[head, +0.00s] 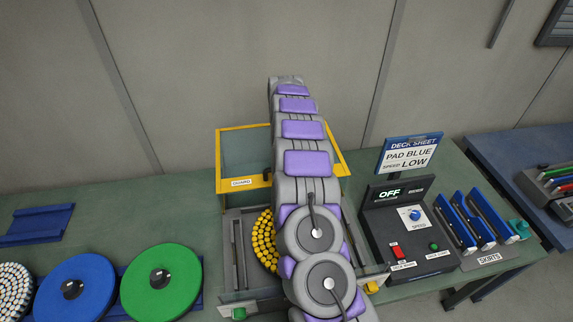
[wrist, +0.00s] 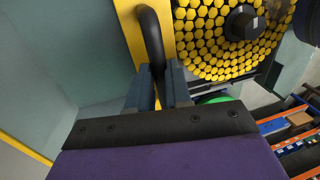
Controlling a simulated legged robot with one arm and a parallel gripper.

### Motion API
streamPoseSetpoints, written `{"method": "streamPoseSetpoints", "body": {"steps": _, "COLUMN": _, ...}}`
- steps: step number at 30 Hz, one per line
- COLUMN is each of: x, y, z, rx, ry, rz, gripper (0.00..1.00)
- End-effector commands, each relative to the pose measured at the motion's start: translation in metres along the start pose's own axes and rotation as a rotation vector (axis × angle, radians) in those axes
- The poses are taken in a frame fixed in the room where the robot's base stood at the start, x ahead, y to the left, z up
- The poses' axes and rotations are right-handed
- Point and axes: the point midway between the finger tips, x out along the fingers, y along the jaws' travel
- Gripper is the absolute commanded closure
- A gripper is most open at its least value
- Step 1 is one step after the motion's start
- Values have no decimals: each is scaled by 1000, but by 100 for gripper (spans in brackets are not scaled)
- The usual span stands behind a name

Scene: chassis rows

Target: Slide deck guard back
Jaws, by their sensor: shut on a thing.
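The deck guard (head: 218,160) is a clear panel box in a yellow frame with a GUARD label, behind the deck. Its yellow frame also shows in the wrist view (wrist: 131,30), with a black bar handle (wrist: 153,42). My gripper (wrist: 160,84) is shut on this handle, one jaw on each side. In the head view my arm hides the gripper and much of the guard. The deck (head: 239,255) is a grey bed in front of the guard. A round pad of yellow studs (head: 263,240) sits on it, partly behind my arm; the wrist view shows its dark hub (wrist: 243,25).
A blue disc (head: 60,290), a green disc (head: 150,295) and a studded pad (head: 12,292) lie at left. At right stand a control box (head: 385,225) reading OFF, a deck sheet sign (head: 410,153) and blue skirts (head: 470,225). A wall is behind.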

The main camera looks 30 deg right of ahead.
Motion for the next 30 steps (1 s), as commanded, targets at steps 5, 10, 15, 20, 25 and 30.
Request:
{"method": "streamPoseSetpoints", "body": {"steps": 5, "x": -2, "y": 1, "z": 0, "rx": 1, "ry": 1, "rz": 3, "gripper": 100}}
{"method": "streamPoseSetpoints", "body": {"steps": 10, "x": -2, "y": 1, "z": 0, "rx": 0, "ry": 2, "rz": 3, "gripper": 100}}
{"method": "streamPoseSetpoints", "body": {"steps": 15, "x": -2, "y": 1, "z": -1, "rx": 0, "ry": 3, "rz": 3, "gripper": 71}}
{"method": "streamPoseSetpoints", "body": {"steps": 20, "x": -1, "y": 2, "z": -1, "rx": 0, "ry": 2, "rz": 2, "gripper": 56}}
{"method": "streamPoseSetpoints", "body": {"steps": 25, "x": -1, "y": 2, "z": -1, "rx": 0, "ry": 2, "rz": 1, "gripper": 56}}
{"method": "streamPoseSetpoints", "body": {"steps": 30, "x": -6, "y": 3, "z": -1, "rx": 1, "ry": 2, "rz": 3, "gripper": 56}}
